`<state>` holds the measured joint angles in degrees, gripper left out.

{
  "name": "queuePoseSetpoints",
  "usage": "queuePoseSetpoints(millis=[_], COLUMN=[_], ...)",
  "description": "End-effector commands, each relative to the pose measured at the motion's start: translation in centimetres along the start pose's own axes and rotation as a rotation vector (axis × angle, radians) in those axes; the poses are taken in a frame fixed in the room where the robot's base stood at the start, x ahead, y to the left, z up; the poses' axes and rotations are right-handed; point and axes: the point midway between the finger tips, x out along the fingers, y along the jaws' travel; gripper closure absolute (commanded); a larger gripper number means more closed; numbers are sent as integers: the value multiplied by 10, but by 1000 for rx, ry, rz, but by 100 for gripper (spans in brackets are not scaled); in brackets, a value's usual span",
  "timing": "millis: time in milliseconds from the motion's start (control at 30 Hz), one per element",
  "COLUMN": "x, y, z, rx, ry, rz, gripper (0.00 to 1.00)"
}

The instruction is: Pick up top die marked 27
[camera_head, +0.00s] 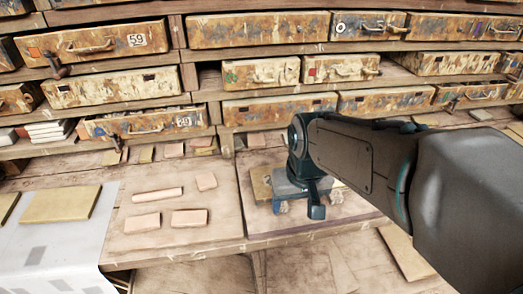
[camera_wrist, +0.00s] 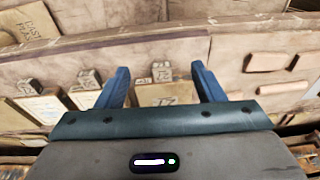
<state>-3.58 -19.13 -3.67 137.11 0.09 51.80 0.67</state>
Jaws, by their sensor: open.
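My gripper (camera_wrist: 160,68) is open, with its two blue fingers spread. In the wrist view a small pale die (camera_wrist: 161,71) shows between the fingers, beside a wooden block (camera_wrist: 166,94) with a dark mark. The mark is too blurred to read surely as 27. Similar small dies show to the left, one near the left finger (camera_wrist: 89,78) and one farther left (camera_wrist: 30,86). In the head view my gripper (camera_head: 309,205) is over the right part of the bench and hides most of the blocks. One tan block (camera_head: 261,184) shows at its left side. No contact is visible.
Several pinkish tiles (camera_head: 142,222) lie on the bench left of my gripper. A raised wooden strip (camera_head: 240,200) runs between the two bench areas. Shelves of worn drawers (camera_head: 150,118) stand behind. A white cloth (camera_head: 60,245) with tan slabs lies at far left.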

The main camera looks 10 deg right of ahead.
Motion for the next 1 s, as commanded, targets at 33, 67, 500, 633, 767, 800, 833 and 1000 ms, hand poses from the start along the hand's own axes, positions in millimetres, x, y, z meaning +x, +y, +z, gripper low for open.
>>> queuePoseSetpoints(millis=[33, 67, 500, 633, 767, 800, 833, 1000], x=[-11, -13, -6, 6, 30, 39, 45, 71], y=[-1, -1, 1, 1, 2, 2, 2, 3], z=[-17, -25, -100, -101, -96, -94, -94, -89], rx=[-3, -3, -12, -14, -13, -12, -12, -12], ry=[-29, -43, -174, -183, -186, -185, -185, -182], rz=[-4, -5, 21, 24, 25, 24, 24, 24], gripper=[38, 38, 38, 38, 38, 38, 38, 38])
